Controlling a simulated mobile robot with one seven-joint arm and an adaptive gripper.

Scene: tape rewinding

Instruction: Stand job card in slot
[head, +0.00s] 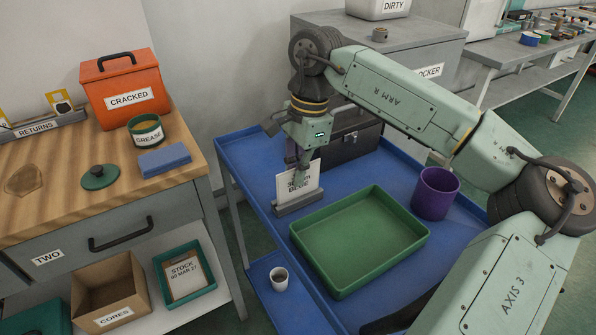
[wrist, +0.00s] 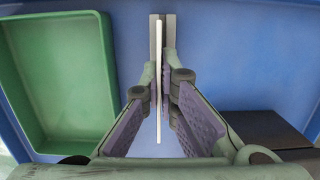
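The job card (head: 285,186) is white with dark print and stands upright at the grey slotted holder (head: 299,204) on the blue cart. Its bottom edge meets the holder's top; how deep it sits is hidden. My gripper (head: 303,172) points down over the card, with a finger across its printed face. In the wrist view the card (wrist: 159,122) shows edge-on as a thin white strip between the purple finger pads, which are closed on it. The holder (wrist: 169,30) lies beneath, lined up with the card, and is partly hidden by the fingers.
A green tray (head: 418,236) lies in front of the holder, close by. A purple cup (head: 436,194) stands to the right, and a dark case (head: 352,142) is behind. A wooden-topped bench (head: 105,205) stands at left.

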